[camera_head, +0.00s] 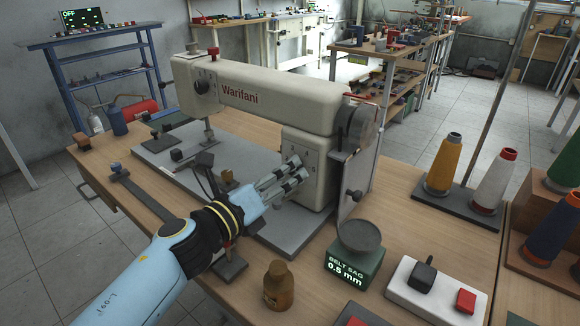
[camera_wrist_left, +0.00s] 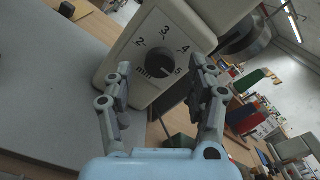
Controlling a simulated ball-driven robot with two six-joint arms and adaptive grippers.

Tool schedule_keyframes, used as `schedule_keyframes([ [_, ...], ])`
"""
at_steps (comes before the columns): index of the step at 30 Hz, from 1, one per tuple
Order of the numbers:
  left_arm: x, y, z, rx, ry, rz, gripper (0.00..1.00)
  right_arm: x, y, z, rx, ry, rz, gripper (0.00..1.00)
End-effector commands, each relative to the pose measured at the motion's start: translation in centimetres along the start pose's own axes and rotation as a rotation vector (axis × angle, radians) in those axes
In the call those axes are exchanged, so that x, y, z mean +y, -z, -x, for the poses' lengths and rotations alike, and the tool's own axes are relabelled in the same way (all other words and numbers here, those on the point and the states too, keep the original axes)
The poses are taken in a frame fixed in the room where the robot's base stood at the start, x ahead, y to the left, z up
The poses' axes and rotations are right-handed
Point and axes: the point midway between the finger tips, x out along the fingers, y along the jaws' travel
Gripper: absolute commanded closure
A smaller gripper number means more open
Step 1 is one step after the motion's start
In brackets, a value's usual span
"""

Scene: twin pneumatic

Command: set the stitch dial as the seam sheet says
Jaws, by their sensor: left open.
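The cream sewing machine (camera_head: 265,100), lettered "Warifani", stands on the wooden table. The black stitch dial (camera_wrist_left: 159,62) is on its pillar face in the left wrist view, ringed by the marks min, 2, 3, 4 and 5. I cannot read its pointer surely. My left gripper (camera_head: 297,172) is open in front of the pillar. In the left wrist view its fingers (camera_wrist_left: 160,85) stand apart below and to either side of the dial, with nothing between them. I cannot make out a seam sheet.
A green block reading "BELT SAG 0.5 mm" (camera_head: 352,266) and a brown bottle (camera_head: 278,286) stand in front. A white switch box (camera_head: 436,290) is at the front right. Thread cones (camera_head: 443,163) stand at the right. A black knob (camera_head: 202,86) is on the machine's left end.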

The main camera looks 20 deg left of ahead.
Motion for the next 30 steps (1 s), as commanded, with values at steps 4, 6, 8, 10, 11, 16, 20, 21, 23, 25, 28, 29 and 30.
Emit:
schedule_keyframes([
  [4,0.0,0.0,-2.0,-0.001,0.0,0.002,0.43,-0.2,0.0,0.0,0.0,0.002,-0.001,0.6],
  [6,0.0,0.0,-2.4,-0.001,-0.001,0.002,0.43,-0.2,0.0,-0.1,0.0,0.003,-0.001,0.6],
  [8,0.0,0.0,-2.6,-0.001,-0.001,0.002,0.43,-0.3,0.0,-0.1,0.0,0.003,-0.001,0.6],
  [10,0.0,0.0,-2.7,-0.001,-0.001,0.002,0.43,-0.3,0.0,-0.1,0.0,0.003,-0.001,0.6],
  [11,0.0,0.0,-2.8,-0.001,-0.001,0.002,0.43,-0.3,0.0,-0.1,0.0,0.003,-0.001,0.6],
  [16,0.0,0.0,-2.7,-0.001,-0.001,0.002,0.45,-0.3,0.0,-0.1,0.0,0.003,-0.001,0.6],
  [20,0.0,0.0,-2.7,-0.001,-0.001,0.002,0.62,-0.3,0.0,-0.1,0.0,0.003,-0.001,0.6],
  [21,0.0,0.0,-2.7,-0.001,-0.001,0.002,0.67,-0.3,0.0,-0.1,0.0,0.003,-0.001,0.6],
  [23,0.0,0.0,-2.7,-0.001,-0.001,0.002,0.75,-0.3,0.0,-0.1,0.0,0.003,-0.001,0.6],
  [25,0.0,0.0,-2.7,-0.001,-0.001,0.002,0.84,-0.3,0.0,-0.1,0.0,0.003,-0.001,0.6],
  [28,0.0,0.0,-2.7,-0.001,-0.001,0.002,0.97,-0.2,0.0,-0.1,0.0,0.003,-0.001,0.6],
  [29,0.0,0.0,-2.7,-0.001,-0.001,0.002,0.99,-0.2,0.0,-0.1,0.0,0.003,-0.001,0.6],
  [30,0.0,0.0,-2.7,-0.001,-0.001,0.002,0.99,-0.2,0.0,0.0,0.0,0.002,-0.001,0.6],
])
